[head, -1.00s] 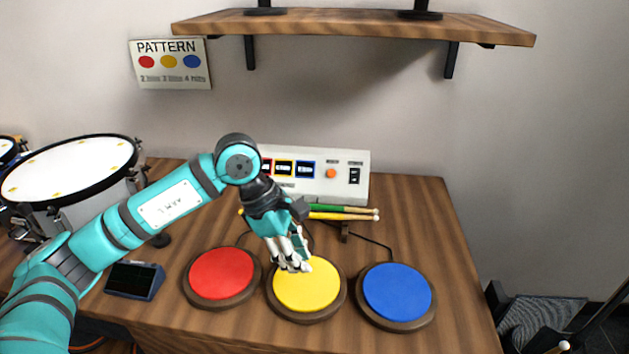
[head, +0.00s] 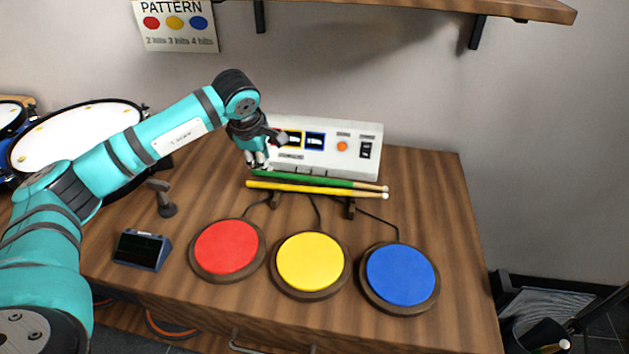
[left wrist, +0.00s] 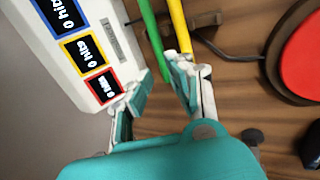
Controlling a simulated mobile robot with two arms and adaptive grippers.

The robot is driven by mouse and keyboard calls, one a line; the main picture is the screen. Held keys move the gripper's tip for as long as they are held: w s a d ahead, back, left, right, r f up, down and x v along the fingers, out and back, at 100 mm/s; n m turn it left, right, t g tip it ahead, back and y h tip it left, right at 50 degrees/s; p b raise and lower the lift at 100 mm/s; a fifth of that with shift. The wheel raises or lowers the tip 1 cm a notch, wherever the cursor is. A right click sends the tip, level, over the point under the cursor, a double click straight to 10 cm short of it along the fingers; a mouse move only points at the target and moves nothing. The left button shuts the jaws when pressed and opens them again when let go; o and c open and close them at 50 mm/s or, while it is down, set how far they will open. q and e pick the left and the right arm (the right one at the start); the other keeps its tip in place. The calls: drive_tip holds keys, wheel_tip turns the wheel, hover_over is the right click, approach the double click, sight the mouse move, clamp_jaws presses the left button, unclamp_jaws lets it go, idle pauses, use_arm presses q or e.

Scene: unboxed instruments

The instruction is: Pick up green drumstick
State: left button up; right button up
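The green drumstick (head: 315,180) lies across a small stand at the back of the table, its wooden tip to the right. The yellow drumstick (head: 320,189) lies parallel just in front of it. My left gripper (head: 258,164) is at the left end of the sticks. In the left wrist view my left gripper (left wrist: 158,76) has its fingers apart, and the green drumstick's end (left wrist: 148,28) reaches between them, close to the right finger. The yellow drumstick (left wrist: 177,25) runs behind the right finger's tip. Contact cannot be told. My right gripper is not in view.
A white control box (head: 330,150) stands right behind the sticks. Red (head: 226,247), yellow (head: 310,261) and blue (head: 400,275) pads lie in front. A small dark display (head: 142,250) sits front left. The table's right side is clear. A shelf (head: 450,8) overhangs.

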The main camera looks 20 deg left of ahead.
sight(270, 173)
use_arm(q)
drive_tip(key=x, duration=0.5)
drive_tip(key=shift+f, duration=0.4)
drive_tip(key=shift+w+f, duration=0.2)
drive_tip(key=shift+f, duration=0.05)
clamp_jaws()
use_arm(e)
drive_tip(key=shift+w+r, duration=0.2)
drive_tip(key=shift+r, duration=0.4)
